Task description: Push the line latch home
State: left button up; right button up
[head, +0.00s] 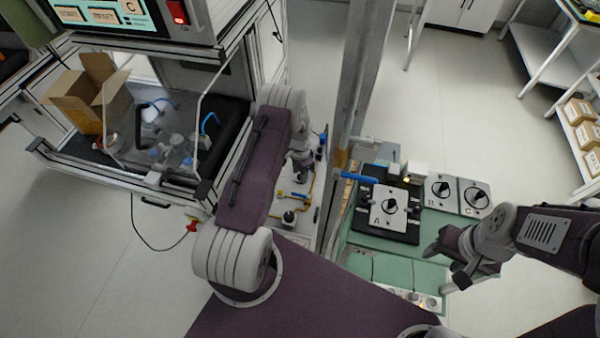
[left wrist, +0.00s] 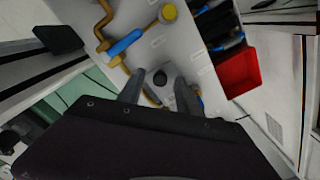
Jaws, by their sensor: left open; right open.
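No part is clearly marked as the line latch. A black knob on a pale plate (left wrist: 160,78) may be it; I cannot tell. It lies between the open fingers of my left gripper (left wrist: 160,88) in the left wrist view, and contact cannot be told. In the head view my left gripper (head: 301,176) hangs over the white panel, with a black knob (head: 288,216) nearer the panel's front. A blue-handled yellow pipe fitting (left wrist: 125,44) is beside it.
A red bin (left wrist: 238,72) is right of the panel in the left wrist view. A metal post (head: 355,80) stands between the panel and the green bench. The bench holds plate A (head: 377,210) on a black fixture; plates B (head: 441,204) and C (head: 485,208) are to its right.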

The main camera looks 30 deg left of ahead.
pick_arm(q)
grip_shut()
dwell(1.3)
